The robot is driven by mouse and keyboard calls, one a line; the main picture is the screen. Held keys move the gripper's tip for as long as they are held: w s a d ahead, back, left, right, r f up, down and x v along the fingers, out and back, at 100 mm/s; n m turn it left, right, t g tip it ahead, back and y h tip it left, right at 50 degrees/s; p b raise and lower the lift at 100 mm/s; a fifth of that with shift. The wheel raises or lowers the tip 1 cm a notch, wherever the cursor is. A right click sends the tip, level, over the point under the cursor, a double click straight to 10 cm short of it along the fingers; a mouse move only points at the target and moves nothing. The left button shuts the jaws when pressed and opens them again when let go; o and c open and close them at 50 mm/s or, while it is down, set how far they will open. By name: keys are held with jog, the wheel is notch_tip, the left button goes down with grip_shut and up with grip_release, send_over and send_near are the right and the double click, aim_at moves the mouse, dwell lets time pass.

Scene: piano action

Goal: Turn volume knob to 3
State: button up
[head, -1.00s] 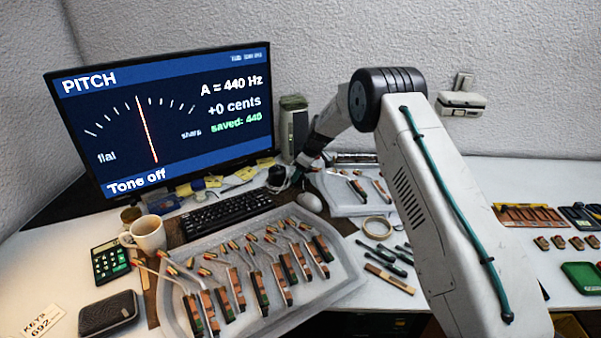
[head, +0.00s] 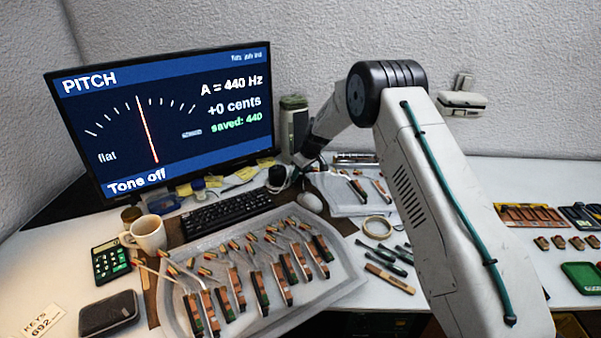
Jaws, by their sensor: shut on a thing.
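A small dark round knob (head: 277,175) stands on the desk between the keyboard and the speaker; I take it for the volume knob. My gripper (head: 291,180) is at the end of the arm, low over the desk right beside it. The gripper is small and partly hidden by my wrist, but it looks shut at the knob. The knob's scale and pointer are too small to read. The monitor (head: 165,115) shows "PITCH", "A = 440 Hz", "+0 cents", "saved: 440" and "Tone off".
The speaker (head: 293,121) stands just behind my gripper. The keyboard (head: 227,208) lies left of it and the mouse (head: 311,202) in front. A grey tray (head: 345,285) of piano action parts fills the front. A mug (head: 149,234) stands at left.

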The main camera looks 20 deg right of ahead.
jog(key=m+h, duration=0.1)
jog(key=m, duration=0.3)
jog(key=m+h, duration=0.1)
jog(key=m, duration=0.2)
jog(key=shift+a+t+h, duration=0.25)
jog(key=shift+t+h, duration=0.05)
jog(key=shift+t, duration=0.1)
jog(key=m+h, duration=0.1)
jog(key=m, duration=0.2)
jog(key=m+h, duration=0.1)
jog(key=m, duration=0.2)
jog(key=shift+a+m+g+h, duration=0.1)
jog(key=shift+m+g+h, duration=0.2)
jog(key=shift+g, duration=0.1)
jog(key=m+g, duration=0.1)
jog(key=m, duration=0.2)
jog(key=m+h, duration=0.1)
jog(key=m, duration=0.2)
jog(key=shift+w+a+g+h, duration=0.1)
jog(key=shift+w+g+h, duration=0.05)
jog(key=shift+g+h, duration=0.2)
jog(key=m+g, duration=0.1)
jog(key=m, duration=0.2)
jog(key=shift+w+m+g, duration=0.1)
jog(key=shift+m+g, duration=0.15)
jog(key=shift+m, duration=0.15)
jog(key=shift+m+g, duration=0.6)
jog(key=shift+m, duration=1.3)
jog(key=o, duration=1)
